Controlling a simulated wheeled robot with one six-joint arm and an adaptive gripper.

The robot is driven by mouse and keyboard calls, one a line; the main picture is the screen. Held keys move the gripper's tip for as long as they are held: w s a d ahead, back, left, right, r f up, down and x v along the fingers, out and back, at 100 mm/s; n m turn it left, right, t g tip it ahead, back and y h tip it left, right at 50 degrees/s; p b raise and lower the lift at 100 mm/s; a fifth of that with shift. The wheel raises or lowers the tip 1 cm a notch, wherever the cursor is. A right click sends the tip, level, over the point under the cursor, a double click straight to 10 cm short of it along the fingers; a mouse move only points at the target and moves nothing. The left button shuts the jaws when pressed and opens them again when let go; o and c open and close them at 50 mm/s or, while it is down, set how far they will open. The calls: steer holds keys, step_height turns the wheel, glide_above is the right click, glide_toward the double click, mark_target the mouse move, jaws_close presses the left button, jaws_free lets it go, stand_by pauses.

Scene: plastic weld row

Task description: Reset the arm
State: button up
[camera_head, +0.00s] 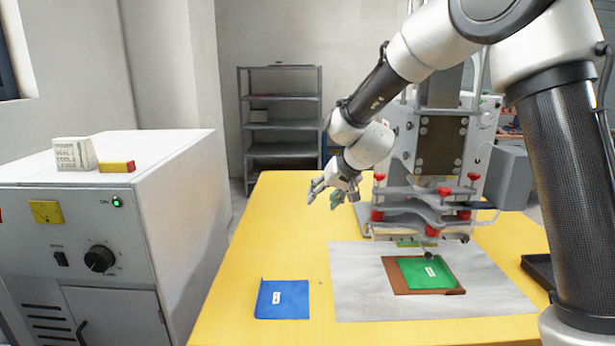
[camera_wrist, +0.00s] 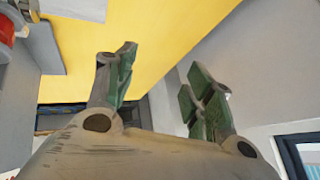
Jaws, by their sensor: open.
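My gripper (camera_head: 334,194) hangs above the far part of the yellow table, left of the welding press, in the head view. Its fingers are apart with nothing between them. The wrist view also shows my gripper (camera_wrist: 160,85), with green pads on two spread fingers and the yellow table top (camera_wrist: 125,40) beyond. My arm reaches in from the upper right of the head view, bent at the elbow, and passes in front of part of the press.
The welding press (camera_head: 440,150) with red knobs stands at the back right. A green sheet (camera_head: 425,271) lies on a brown board (camera_head: 395,280) over a grey mat (camera_head: 355,300). A blue sheet (camera_head: 282,300) lies front left. A control cabinet (camera_head: 170,200) stands left. Shelving (camera_head: 281,125) stands behind.

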steer(key=s+d+r+g+h, duration=0.1)
steer(key=s+d+r, duration=0.4)
steer(key=s+d, duration=1.1)
steer(key=s+d+r+m+h, duration=0.1)
steer(key=s+d+r+h, duration=0.3)
steer(key=s+d, duration=1.1)
steer(key=s, duration=0.6)
steer(key=shift+d+r+g, duration=0.4)
